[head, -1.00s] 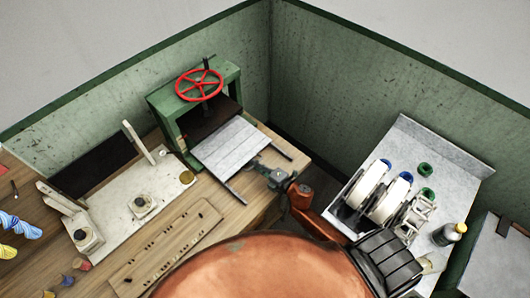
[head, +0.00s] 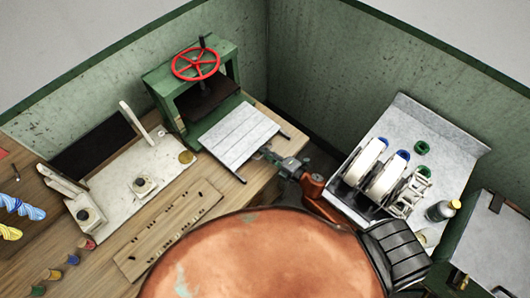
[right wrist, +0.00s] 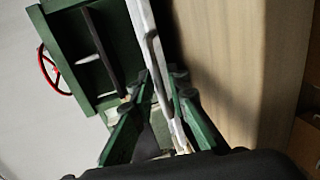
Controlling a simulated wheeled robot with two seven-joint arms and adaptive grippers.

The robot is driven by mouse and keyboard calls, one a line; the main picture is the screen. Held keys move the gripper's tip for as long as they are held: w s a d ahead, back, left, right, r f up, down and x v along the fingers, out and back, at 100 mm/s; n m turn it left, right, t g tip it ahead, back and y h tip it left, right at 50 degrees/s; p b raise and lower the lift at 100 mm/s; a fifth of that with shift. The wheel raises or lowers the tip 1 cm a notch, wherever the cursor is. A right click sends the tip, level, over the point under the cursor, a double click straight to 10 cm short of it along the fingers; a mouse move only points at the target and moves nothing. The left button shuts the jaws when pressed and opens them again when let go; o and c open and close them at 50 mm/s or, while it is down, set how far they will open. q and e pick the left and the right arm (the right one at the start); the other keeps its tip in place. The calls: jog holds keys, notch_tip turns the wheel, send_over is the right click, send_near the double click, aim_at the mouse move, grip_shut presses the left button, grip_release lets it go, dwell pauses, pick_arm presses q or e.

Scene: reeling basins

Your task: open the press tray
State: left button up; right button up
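The press tray (head: 240,137) is a flat grey-white plate on two dark rails. It sticks out from the front of the green press (head: 177,108), whose red handwheel (head: 196,65) is on top. My right gripper (head: 267,152) is at the tray's front edge. In the right wrist view, my right gripper's fingers (right wrist: 160,80) lie on both sides of the tray's pale edge (right wrist: 143,18) and appear closed on it. The exact contact is partly hidden. My left gripper is not in view.
A pale board (head: 130,180) with upright posts and a slotted wooden strip (head: 170,232) lie on the bench to the left. A grey stand with white wheels (head: 388,172) is at right. Green walls close the back.

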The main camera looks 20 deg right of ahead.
jog(key=shift+o, duration=0.7)
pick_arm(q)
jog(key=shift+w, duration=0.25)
pick_arm(e)
jog(key=v, duration=1.2)
jog(key=shift+f, duration=0.1)
